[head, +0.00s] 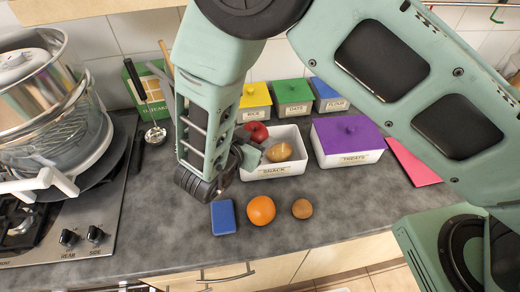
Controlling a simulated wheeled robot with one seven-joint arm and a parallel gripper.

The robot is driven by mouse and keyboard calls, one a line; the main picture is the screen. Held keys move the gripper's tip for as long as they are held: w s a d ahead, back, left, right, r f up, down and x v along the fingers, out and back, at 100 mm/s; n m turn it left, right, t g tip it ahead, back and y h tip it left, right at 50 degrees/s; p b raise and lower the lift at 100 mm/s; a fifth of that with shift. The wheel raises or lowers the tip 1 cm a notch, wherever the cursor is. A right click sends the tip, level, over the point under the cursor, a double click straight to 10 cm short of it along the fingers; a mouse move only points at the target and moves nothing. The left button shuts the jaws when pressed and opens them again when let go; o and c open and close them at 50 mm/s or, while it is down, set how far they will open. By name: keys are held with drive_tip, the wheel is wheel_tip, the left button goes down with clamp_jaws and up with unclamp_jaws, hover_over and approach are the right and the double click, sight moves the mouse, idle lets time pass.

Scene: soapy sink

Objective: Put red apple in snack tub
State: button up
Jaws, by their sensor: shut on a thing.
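The red apple (257,132) shows at the back left of the white snack tub (288,169), which carries a SNACK label. My gripper (252,146) reaches in from the left and is shut on the apple. The apple is over the tub's left side; I cannot tell whether it touches the tub's floor. The fingers and wrist hide the tub's left end. A round brown-yellow item (279,151) lies in the tub, right of the fingers.
A blue block (223,217), an orange (261,210) and a small brown ball (302,208) lie in front. A purple-lidded treats tub (347,137) stands right. Yellow (255,95), green (293,92) and blue (327,90) lidded boxes stand behind. The stove with pots is left.

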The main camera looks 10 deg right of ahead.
wheel_tip(320, 180, down, 6)
drive_tip(key=shift+r+p, duration=0.1)
drive_tip(key=shift+p, duration=0.85)
drive_tip(key=shift+f+b, duration=0.6)
drive_tip(key=shift+f, duration=0.15)
drive_tip(key=o, duration=1.1)
drive_tip(key=shift+s+f, duration=0.1)
drive_tip(key=shift+d, duration=0.1)
